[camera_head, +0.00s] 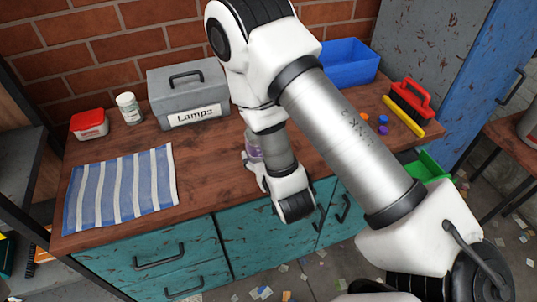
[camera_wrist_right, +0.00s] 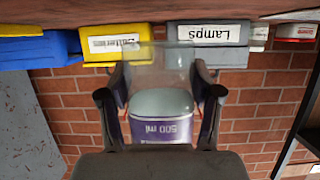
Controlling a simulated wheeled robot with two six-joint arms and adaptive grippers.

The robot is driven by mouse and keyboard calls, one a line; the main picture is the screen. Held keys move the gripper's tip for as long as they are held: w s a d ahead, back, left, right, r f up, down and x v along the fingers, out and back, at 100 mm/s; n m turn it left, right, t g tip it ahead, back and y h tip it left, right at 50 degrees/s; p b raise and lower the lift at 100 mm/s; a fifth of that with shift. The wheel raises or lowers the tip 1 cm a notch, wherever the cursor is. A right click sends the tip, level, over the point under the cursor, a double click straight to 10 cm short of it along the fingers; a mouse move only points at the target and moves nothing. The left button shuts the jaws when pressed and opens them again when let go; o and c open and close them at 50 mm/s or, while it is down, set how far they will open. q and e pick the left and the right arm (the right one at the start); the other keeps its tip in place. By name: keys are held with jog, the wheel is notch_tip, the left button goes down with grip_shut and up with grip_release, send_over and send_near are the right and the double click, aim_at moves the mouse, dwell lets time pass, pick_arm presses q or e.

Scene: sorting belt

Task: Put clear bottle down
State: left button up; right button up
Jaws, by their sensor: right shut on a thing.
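The clear bottle (camera_wrist_right: 160,102), with a purple label reading "500 ml", sits between the two fingers of my right gripper (camera_wrist_right: 160,110) in the wrist view. That view is upside down. In the head view a small part of the bottle (camera_head: 253,147) shows beside my right gripper (camera_head: 257,172), over the front part of the wooden counter (camera_head: 215,160). The rest is hidden by my wrist. My right gripper is shut on the bottle. I cannot tell whether its base touches the counter. My left gripper is not in view.
A grey "Lamps" box (camera_head: 187,90), white jar (camera_head: 129,108) and red tub (camera_head: 89,124) stand along the back left. A striped cloth (camera_head: 120,188) lies front left. A yellow box (camera_wrist_right: 110,45) stands behind.

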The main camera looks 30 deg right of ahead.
jog(key=w+d, duration=0.2)
jog(key=w+d+p, duration=0.1)
jog(key=w+d, duration=0.1)
jog(key=d, duration=0.1)
jog(key=shift+w+d+f, duration=0.15)
jog(key=shift+w, duration=0.05)
jog(key=shift+w+d+f, duration=0.1)
jog(key=shift+d+f, duration=0.1)
jog(key=shift+f, duration=0.1)
notch_tip(320, 180, down, 3)
jog(key=shift+a+f+p, duration=0.1)
jog(key=shift+a+p, duration=0.05)
jog(key=shift+p, duration=0.25)
jog(key=shift+f, duration=0.1)
jog(key=o, duration=1)
